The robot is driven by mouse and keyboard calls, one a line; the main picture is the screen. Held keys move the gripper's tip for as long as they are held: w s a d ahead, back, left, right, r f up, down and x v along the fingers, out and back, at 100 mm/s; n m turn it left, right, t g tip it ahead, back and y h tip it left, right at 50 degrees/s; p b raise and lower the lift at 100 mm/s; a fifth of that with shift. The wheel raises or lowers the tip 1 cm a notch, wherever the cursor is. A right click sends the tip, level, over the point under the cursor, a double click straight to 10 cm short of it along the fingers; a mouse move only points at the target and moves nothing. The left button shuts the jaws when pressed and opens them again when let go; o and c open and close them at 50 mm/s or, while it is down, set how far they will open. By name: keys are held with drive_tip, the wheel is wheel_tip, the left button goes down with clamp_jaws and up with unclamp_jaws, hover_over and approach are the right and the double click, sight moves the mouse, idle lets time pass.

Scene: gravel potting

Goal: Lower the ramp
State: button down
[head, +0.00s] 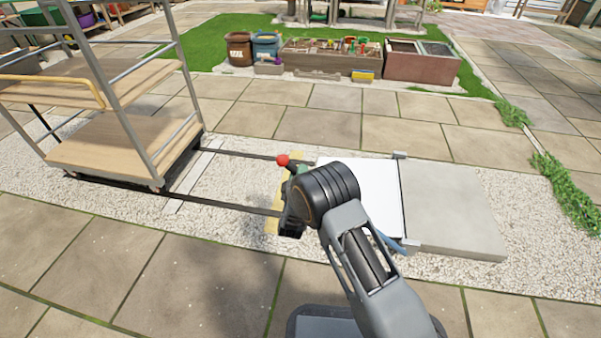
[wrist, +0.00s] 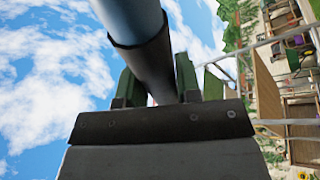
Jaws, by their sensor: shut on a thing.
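The ramp looks like the white plate (head: 372,183) beside the grey slab (head: 450,205) in the head view. My arm covers part of it, and I cannot tell its tilt. A lever with a red knob (head: 283,160) reaches up at my gripper (head: 295,185). A blue bar (head: 391,242) shows behind my arm near the slab's front corner; its link to the knob is hidden. In the wrist view, my gripper's green fingers (wrist: 158,85) are shut on the lever's black grip (wrist: 150,65), with a blue-grey tube (wrist: 130,18) beyond it.
A tall cart with wooden shelves (head: 120,140) stands at the left on gravel. Two dark rails (head: 235,208) run from it toward the plate. A yellow strip (head: 271,222) lies at the rails' right end. Planters (head: 330,60) stand far back; paving in front is clear.

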drive_tip(key=c, duration=0.8)
unclamp_jaws()
drive_tip(key=shift+a+f+n, duration=0.3)
drive_tip(key=shift+a+f, duration=0.15)
drive_tip(key=shift+d, duration=0.15)
drive_tip(key=shift+s, duration=0.35)
drive_tip(key=p+v, duration=0.4)
drive_tip(key=v, duration=0.9)
drive_tip(key=shift+d+r, duration=0.1)
